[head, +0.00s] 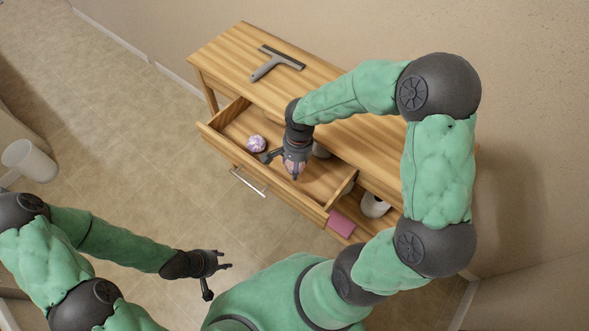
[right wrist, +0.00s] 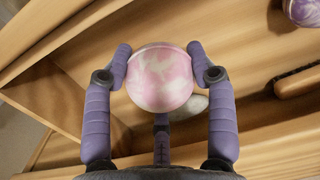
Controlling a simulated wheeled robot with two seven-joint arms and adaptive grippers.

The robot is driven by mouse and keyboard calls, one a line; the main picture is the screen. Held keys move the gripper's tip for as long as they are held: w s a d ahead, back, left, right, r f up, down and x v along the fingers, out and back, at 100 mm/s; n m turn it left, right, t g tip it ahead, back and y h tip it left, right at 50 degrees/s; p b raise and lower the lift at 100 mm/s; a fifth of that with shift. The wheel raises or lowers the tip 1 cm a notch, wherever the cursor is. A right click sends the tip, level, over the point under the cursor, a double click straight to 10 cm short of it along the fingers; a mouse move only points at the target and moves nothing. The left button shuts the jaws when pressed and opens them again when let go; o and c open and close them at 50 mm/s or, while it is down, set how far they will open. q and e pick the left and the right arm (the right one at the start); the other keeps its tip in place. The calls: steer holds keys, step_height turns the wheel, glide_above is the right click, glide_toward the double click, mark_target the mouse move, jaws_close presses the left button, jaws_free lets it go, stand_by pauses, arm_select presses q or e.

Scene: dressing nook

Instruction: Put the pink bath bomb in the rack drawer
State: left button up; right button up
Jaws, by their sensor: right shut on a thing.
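The pink bath bomb (right wrist: 160,80), marbled pink and white, sits between the fingertips of my right gripper (right wrist: 160,72) in the right wrist view. In the head view my right gripper (head: 294,170) points down over the open rack drawer (head: 235,152), and its fingers mostly hide the bath bomb. I cannot tell how far the bath bomb is above the drawer floor. The wooden rack (head: 222,52) stands against the wall with its drawer pulled out. My left gripper (head: 226,261) is open and empty, away from the rack, low in the head view.
A purple-and-white ball (head: 256,143) lies in the drawer, left of my right gripper. A pale rounded thing (right wrist: 188,107) shows behind the bath bomb. A squeegee (head: 276,63) lies on the rack top. A pink block (head: 342,224) and white roll (head: 374,206) are below.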

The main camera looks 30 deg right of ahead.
steer(key=shift+w+d+f, duration=0.1)
steer(key=shift+w+f, duration=0.2)
steer(key=shift+f, duration=0.05)
steer(key=shift+w+f+b, duration=0.15)
steer(key=shift+f+b, duration=0.7)
steer(key=shift+f, duration=0.85)
steer(key=shift+f, duration=0.2)
steer(key=o, duration=1.3)
steer(key=shift+c, duration=0.2)
steer(key=shift+r, duration=0.1)
steer(key=shift+r, duration=0.2)
steer(key=r+p, duration=0.1)
steer(key=r, duration=0.3)
steer(key=r+p, duration=0.2)
steer(key=r, duration=0.2)
steer(key=r+p, duration=0.1)
steer(key=r, duration=0.2)
steer(key=shift+d+r, duration=0.35)
steer(key=shift+r, duration=0.05)
